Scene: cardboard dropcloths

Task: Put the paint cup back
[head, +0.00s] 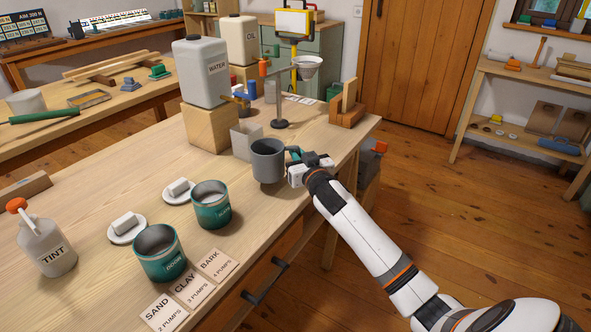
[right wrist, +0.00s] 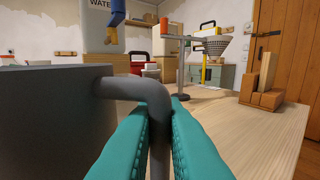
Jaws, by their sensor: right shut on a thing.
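The grey paint cup (head: 267,164) is upright at the bench's right side, in front of the water container. My right gripper (head: 295,155) is at the cup's right side, shut on its handle. In the right wrist view the cup (right wrist: 45,120) fills the left side, and its handle passes between the teal fingers of my right gripper (right wrist: 160,125). I cannot tell whether the cup's base touches the bench. My left gripper is not in view.
A funnel stand (head: 281,124) is behind the cup. Two teal tins (head: 160,252) (head: 211,205), label cards (head: 190,287) and a tint bottle (head: 47,245) are nearer.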

